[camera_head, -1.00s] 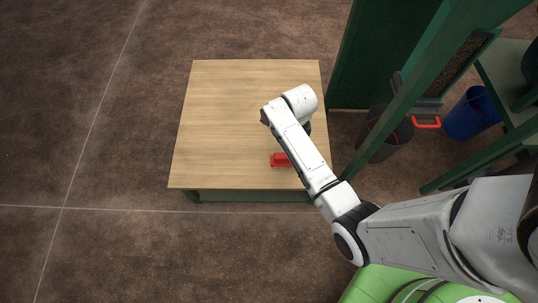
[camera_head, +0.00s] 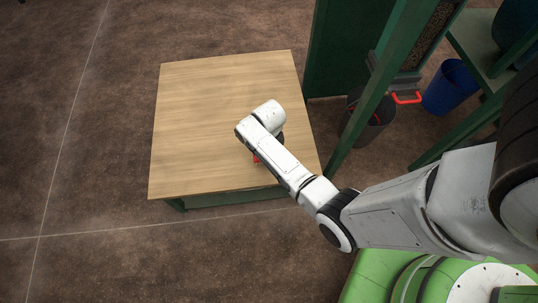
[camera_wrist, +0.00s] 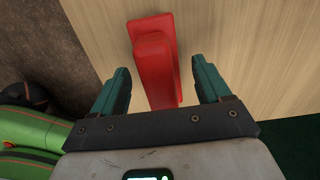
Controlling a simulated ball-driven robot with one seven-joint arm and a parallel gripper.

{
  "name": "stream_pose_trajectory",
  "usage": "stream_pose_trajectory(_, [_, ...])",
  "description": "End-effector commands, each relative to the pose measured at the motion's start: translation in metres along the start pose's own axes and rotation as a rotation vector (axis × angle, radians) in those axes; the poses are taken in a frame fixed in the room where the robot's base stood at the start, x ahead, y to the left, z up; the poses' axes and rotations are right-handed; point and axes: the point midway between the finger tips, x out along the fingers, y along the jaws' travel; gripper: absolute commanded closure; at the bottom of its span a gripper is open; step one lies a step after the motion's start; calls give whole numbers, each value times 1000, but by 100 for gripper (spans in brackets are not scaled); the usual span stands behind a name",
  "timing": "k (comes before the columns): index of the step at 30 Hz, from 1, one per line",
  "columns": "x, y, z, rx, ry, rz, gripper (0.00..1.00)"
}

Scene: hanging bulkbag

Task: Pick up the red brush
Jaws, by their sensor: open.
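The red brush (camera_wrist: 154,62) lies on the wooden tabletop (camera_head: 205,110). In the wrist view it sits between the two green fingers of my gripper (camera_wrist: 162,85), which is open, with a gap on each side of the brush. Its near end is hidden behind the gripper's dark crossbar. In the head view only a small red bit of the brush (camera_head: 257,159) shows beside my arm. My gripper itself is hidden there under the arm.
A green frame post (camera_head: 375,90) rises close to the table's right edge. A dark bin (camera_head: 372,125) and a blue bin (camera_head: 450,88) stand on the floor to the right. The left and back of the tabletop are clear.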

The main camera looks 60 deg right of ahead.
Motion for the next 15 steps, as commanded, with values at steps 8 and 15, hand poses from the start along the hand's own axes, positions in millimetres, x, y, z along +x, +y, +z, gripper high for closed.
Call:
stream_pose_trajectory(8, [4, 0, 0, -1, 0, -1, 24])
stream_pose_trajectory(15, [4, 0, 0, -1, -1, -1, 47])
